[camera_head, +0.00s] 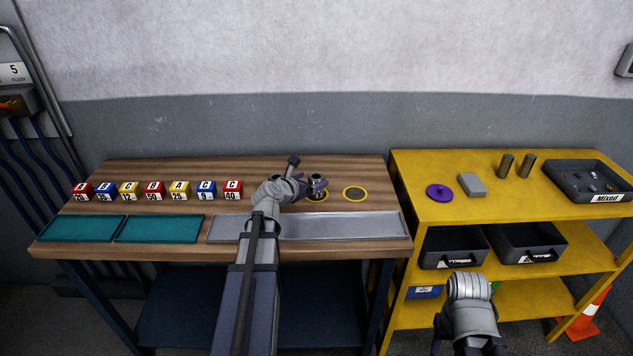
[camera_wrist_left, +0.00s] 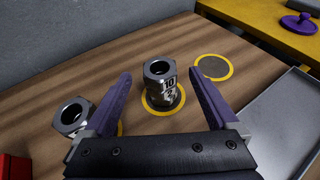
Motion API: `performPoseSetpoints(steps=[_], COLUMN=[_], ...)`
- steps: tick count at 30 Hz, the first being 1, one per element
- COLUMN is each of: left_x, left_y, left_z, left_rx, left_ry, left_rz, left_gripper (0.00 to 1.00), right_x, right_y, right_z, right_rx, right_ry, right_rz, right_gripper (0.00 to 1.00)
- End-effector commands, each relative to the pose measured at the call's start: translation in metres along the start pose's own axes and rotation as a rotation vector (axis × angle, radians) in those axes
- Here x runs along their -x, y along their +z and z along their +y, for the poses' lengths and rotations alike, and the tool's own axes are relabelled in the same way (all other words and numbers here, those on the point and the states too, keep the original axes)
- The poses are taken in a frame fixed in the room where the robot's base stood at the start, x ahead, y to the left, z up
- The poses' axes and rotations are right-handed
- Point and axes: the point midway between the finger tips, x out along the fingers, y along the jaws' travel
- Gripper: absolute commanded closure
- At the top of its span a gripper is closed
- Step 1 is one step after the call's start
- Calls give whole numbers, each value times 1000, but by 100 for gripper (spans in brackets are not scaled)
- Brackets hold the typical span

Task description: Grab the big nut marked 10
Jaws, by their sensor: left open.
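The metal nut marked 10 (camera_wrist_left: 160,70) stands upright in the left wrist view, with a dark hole in its top. A 2 shows below the 10; I cannot tell whether this is one piece or two stacked. It stands in a yellow ring on the wooden bench. My left gripper (camera_wrist_left: 162,98) is open, its purple fingers on either side of the nut, apart from it. In the head view the left gripper (camera_head: 314,186) is over the bench beside the nut (camera_head: 316,177). My right gripper (camera_head: 470,347) is cut off at the bottom edge.
Another metal nut (camera_wrist_left: 73,116) stands close by the left finger. An empty yellow ring (camera_head: 355,194) lies to the right. Numbered blocks (camera_head: 154,190) line the bench at left, behind teal trays (camera_head: 160,229). A grey tray (camera_head: 340,226) lies in front; a yellow shelf (camera_head: 420,207) stands right.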

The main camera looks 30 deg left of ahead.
Motion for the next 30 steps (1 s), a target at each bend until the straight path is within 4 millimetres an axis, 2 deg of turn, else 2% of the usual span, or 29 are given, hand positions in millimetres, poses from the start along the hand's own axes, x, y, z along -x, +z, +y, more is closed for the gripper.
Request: performPoseSetpoints(steps=[1,4,11,30], left_x=[-12,-23,-23,-23], left_y=[-1,-1,0,0], left_z=[1,1,0,0], left_rx=[-1,1,1,1], left_ry=[-1,-2,0,0], left_rz=[0,0,0,0], left_gripper=[7,7,7,78], right_x=[-6,-10,-9,-9], right_y=[0,-1,0,0], right_z=[0,-1,-1,-1], right_rx=[0,0,0,0], right_ry=[0,0,0,0], right_rz=[0,0,0,0], right_gripper=[50,50,50,50])
